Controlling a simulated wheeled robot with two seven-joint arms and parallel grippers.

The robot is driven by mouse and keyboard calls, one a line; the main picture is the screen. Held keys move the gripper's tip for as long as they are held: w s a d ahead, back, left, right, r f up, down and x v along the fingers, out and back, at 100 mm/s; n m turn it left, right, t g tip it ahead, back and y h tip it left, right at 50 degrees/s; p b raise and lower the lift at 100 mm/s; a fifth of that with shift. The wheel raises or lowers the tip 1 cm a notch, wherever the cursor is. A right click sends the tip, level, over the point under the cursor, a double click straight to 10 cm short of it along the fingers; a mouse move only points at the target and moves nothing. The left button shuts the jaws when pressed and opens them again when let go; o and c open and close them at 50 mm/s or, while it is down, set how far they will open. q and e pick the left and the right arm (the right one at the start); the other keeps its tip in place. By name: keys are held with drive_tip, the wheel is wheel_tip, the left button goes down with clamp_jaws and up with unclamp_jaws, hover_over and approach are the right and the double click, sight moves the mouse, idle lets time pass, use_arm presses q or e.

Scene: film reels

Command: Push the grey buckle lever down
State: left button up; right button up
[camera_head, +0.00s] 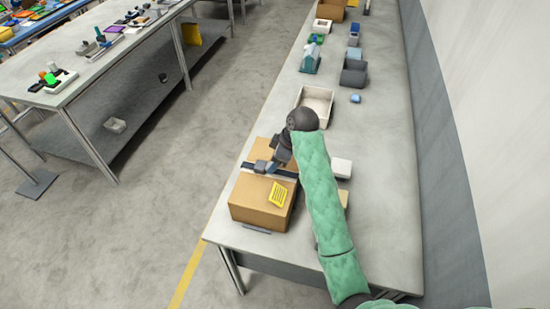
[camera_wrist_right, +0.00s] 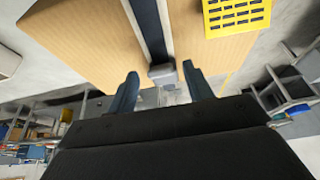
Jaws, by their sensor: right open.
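A brown cardboard box (camera_head: 250,208) stands on the long grey table with a dark strap (camera_head: 285,173) across its top. In the right wrist view the strap (camera_wrist_right: 147,28) runs down to a grey buckle (camera_wrist_right: 161,72). A paler part below the buckle may be its lever, but I cannot tell its angle. My right gripper (camera_head: 264,166) is over the box at the strap. In the right wrist view its two blue fingers (camera_wrist_right: 160,80) are apart, one on each side of the buckle, with nothing clearly gripped. I cannot tell whether they touch it. My left gripper is out of view.
A white block (camera_head: 341,167) lies right of my arm. A pale open tray (camera_head: 317,101) and a grey bin (camera_head: 354,73) stand farther back. A wall runs along the right; the left aisle is clear.

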drive_tip(key=shift+a+f, duration=0.2)
drive_tip(key=shift+f, duration=0.15)
drive_tip(key=shift+c, duration=0.4)
drive_tip(key=c, duration=0.9)
